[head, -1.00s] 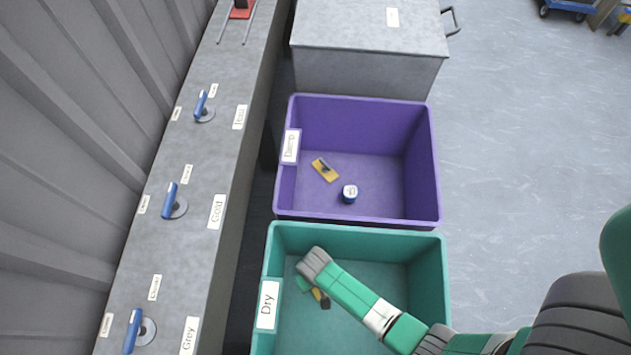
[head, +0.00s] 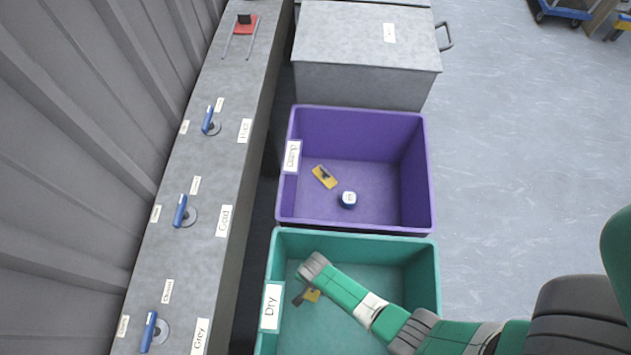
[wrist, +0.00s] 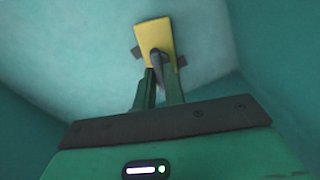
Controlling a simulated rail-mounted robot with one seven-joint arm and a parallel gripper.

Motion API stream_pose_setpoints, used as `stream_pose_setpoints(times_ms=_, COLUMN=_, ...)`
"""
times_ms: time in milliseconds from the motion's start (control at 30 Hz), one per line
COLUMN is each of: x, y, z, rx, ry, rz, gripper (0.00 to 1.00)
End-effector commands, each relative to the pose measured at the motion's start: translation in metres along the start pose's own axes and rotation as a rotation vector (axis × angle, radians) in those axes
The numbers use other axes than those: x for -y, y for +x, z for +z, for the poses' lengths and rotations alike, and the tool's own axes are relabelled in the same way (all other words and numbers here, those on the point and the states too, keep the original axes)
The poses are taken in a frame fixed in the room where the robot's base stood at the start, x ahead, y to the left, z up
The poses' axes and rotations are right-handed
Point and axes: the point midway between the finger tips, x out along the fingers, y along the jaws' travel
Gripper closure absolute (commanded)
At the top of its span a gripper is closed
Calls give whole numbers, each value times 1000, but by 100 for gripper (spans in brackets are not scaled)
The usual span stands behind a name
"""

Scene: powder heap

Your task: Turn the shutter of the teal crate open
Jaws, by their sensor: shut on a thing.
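The teal crate (head: 430,300) stands at the bottom of the head view, with a white plate reading "Dry" (head: 271,307) on its left wall. My gripper (wrist: 159,85) reaches down inside it. Its fingers are shut on the grey handle of a yellow tool (wrist: 155,40). The tool also shows in the head view (head: 312,295), left of my arm's end. Blue levers on round grey bases stand on the grey ledge at left: a far one (head: 208,120), a middle one (head: 180,212) and a near one (head: 149,332). My gripper is apart from them all.
A purple crate (head: 427,170) stands behind the teal one, holding a yellow tool (head: 325,177) and a blue-and-white jar (head: 348,199). A grey bin (head: 360,80) is behind it. Small labels and a red stand (head: 246,25) are on the ledge (head: 215,180).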

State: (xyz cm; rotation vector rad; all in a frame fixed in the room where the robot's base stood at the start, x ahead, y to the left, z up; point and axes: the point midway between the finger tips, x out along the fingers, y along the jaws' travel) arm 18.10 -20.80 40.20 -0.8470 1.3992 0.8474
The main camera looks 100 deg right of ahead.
Motion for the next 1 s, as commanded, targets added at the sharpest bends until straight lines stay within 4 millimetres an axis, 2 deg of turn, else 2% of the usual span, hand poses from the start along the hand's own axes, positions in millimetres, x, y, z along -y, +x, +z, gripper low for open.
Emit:
stream_pose_setpoints(times_ms=500, x=0, y=-1, z=0, rx=0, ry=380, rz=0, gripper=100)
stream_pose_setpoints(times_ms=1000, x=0, y=0, z=0, rx=0, ry=494, rz=-1, gripper=100)
